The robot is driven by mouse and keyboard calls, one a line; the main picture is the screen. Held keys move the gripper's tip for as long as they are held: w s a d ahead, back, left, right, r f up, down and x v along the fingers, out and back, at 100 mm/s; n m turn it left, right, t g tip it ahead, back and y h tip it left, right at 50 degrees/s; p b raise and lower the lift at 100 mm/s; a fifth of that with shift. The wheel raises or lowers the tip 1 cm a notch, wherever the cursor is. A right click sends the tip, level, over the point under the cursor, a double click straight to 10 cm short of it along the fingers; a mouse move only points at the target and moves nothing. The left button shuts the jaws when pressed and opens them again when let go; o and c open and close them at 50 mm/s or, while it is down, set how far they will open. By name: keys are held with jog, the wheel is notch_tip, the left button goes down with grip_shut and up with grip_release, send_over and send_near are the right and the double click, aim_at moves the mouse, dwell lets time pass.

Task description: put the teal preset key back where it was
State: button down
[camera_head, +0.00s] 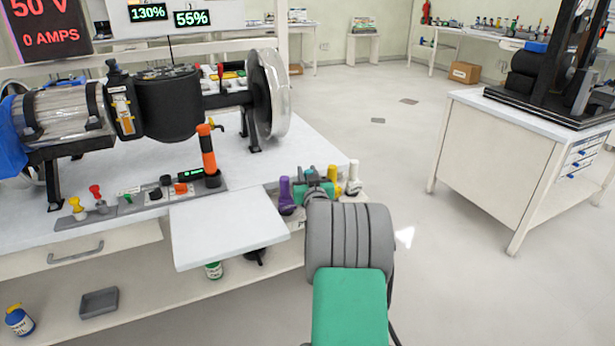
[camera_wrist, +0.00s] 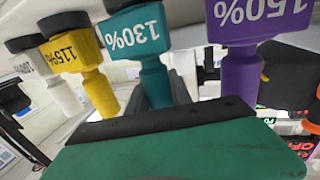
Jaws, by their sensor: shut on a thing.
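The teal preset key (camera_wrist: 145,45), marked 130%, hangs upside down in the wrist view, in line between the yellow key (camera_wrist: 78,52) marked 115% and the purple key (camera_wrist: 248,50) marked 150%. A white key (camera_wrist: 40,75) stands beyond the yellow one. My gripper (camera_head: 314,188) is at the right end of the bench and is shut on the teal key. Its dark fingers lie around the key's narrow lower part. In the head view the teal key is mostly hidden by my gripper. I cannot tell whether its end is seated.
The purple key (camera_head: 286,190) stands close left of my gripper; the yellow (camera_head: 333,174) and white (camera_head: 353,176) keys stand close right. A white flat panel (camera_head: 228,228) juts from the bench front. An orange-topped handle (camera_head: 208,152) rises behind it. Open floor lies right of the bench.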

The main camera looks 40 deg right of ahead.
jog(key=shift+r, duration=0.2)
jog(key=shift+f, duration=0.2)
jog(key=c, duration=1.1)
grip_release()
jog(key=shift+c, duration=0.2)
jog(key=shift+r, duration=0.1)
jog(key=shift+s+r, duration=0.15)
jog(key=shift+s, duration=0.05)
jog(key=p+v, duration=0.1)
jog(key=v, duration=1)
jog(key=shift+s+a, duration=0.3)
